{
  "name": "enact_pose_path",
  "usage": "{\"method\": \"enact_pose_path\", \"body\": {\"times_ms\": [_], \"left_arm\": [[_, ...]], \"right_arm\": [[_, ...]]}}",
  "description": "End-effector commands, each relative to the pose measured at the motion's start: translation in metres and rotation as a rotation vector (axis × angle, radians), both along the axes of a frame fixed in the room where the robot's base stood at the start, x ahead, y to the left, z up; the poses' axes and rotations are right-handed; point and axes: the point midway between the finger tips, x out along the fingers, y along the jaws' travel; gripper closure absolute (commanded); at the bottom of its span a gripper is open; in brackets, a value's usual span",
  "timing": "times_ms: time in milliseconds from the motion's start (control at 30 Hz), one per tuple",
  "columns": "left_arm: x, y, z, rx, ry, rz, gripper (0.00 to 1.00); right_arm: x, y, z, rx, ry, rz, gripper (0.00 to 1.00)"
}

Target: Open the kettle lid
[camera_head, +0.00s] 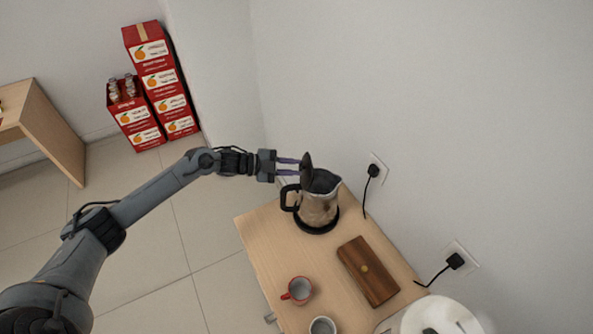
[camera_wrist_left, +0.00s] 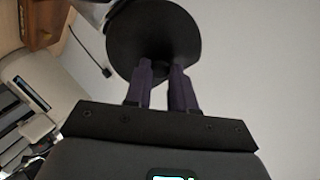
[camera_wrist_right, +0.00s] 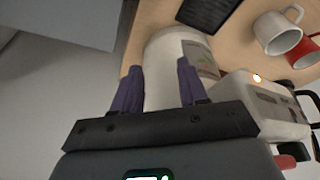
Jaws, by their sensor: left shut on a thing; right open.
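The kettle (camera_head: 318,210), a metallic jug with a black handle, stands upright on its dark base on the wooden table. Its dark round lid (camera_head: 306,172) stands raised at the kettle's left rim, and the kettle's mouth shows open. My left gripper (camera_head: 299,167) comes from the left and is shut on the lid. In the left wrist view the fingers (camera_wrist_left: 160,75) meet the lid disc (camera_wrist_left: 155,35) near its middle; the exact grip spot is dark. My right gripper (camera_wrist_right: 158,80) is open in the right wrist view, above a white cylinder, away from the kettle.
A wooden box (camera_head: 367,271), a red mug (camera_head: 298,290) and a white cup (camera_head: 322,326) share the table (camera_head: 262,235). A white round object (camera_head: 440,318) is at the lower right. Plugs (camera_head: 373,171) and cords are on the wall behind. Red cartons (camera_head: 157,80) stand far left.

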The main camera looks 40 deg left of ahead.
Motion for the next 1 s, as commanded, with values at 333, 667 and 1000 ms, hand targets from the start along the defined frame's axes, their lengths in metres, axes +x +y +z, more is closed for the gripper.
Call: {"method": "enact_pose_path", "body": {"times_ms": [333, 667, 1000], "left_arm": [[-0.0064, 0.0053, -0.0045, -0.072, -0.073, -0.001, 1.0], [-0.0068, 0.0055, -0.0035, -0.08, -0.08, -0.002, 1.0], [-0.0067, 0.0056, -0.0037, -0.078, -0.079, -0.001, 0.51]], "right_arm": [[0.0002, -0.0014, -0.0141, -0.005, -0.001, 0.004, 0.57], [0.001, -0.0027, -0.0139, -0.011, -0.003, 0.006, 0.57], [0.0012, -0.0018, -0.0137, -0.007, -0.003, 0.004, 0.57]]}}
